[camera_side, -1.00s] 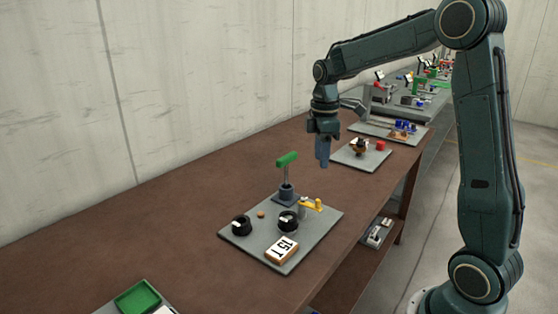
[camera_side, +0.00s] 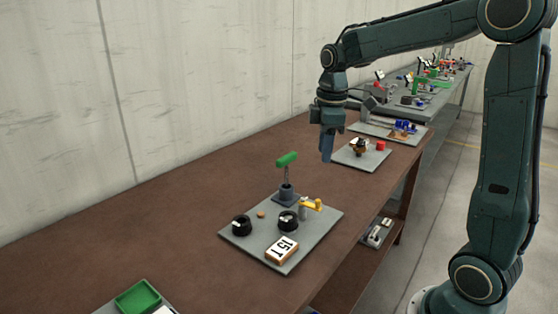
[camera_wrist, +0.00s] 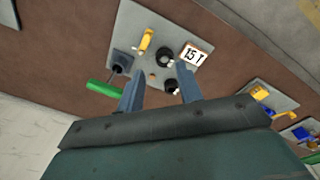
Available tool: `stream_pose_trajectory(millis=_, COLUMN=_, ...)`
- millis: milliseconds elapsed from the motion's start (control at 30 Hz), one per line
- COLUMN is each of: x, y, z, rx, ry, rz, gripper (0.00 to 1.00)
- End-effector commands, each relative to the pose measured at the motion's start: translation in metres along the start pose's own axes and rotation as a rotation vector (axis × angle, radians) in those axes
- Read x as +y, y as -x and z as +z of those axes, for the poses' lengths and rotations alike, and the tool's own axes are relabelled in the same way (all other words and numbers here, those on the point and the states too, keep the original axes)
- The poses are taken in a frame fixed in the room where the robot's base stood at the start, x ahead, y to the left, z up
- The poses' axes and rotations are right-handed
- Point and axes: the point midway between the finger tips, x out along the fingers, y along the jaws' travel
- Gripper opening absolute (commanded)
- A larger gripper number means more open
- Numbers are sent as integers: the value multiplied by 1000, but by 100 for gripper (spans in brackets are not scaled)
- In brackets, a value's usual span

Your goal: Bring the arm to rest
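My gripper (camera_side: 327,156) hangs fingers down above the brown table, behind and right of the grey board with the screw jack. In the wrist view its two fingers (camera_wrist: 160,92) are spread apart with nothing between them. The screw jack (camera_side: 286,191) stands upright on the back part of its grey board (camera_side: 247,240), with a green handle (camera_side: 287,159) on top. The handle also shows in the wrist view (camera_wrist: 104,89). The gripper is clear of the jack.
The board also holds black round parts (camera_side: 288,220), a yellow part (camera_side: 312,204) and a block marked 15 T (camera_side: 282,250). Another board (camera_side: 372,159) lies beyond the gripper. A green tray (camera_side: 138,297) is at the front left. The table's left part is bare.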

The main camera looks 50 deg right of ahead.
Motion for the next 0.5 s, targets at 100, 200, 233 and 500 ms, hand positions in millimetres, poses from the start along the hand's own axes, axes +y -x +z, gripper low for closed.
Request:
stream_pose_trajectory(millis=100, x=-25, y=15, z=2, rx=30, ry=-64, rz=35, gripper=36)
stream_pose_trajectory(millis=200, x=-46, y=25, z=4, rx=58, ry=-124, rz=61, gripper=36)
stream_pose_trajectory(millis=233, x=-52, y=28, z=5, rx=67, ry=-142, rz=68, gripper=36)
stream_pose_trajectory(millis=500, x=-106, y=44, z=19, rx=157, ry=-305, rz=117, gripper=36)
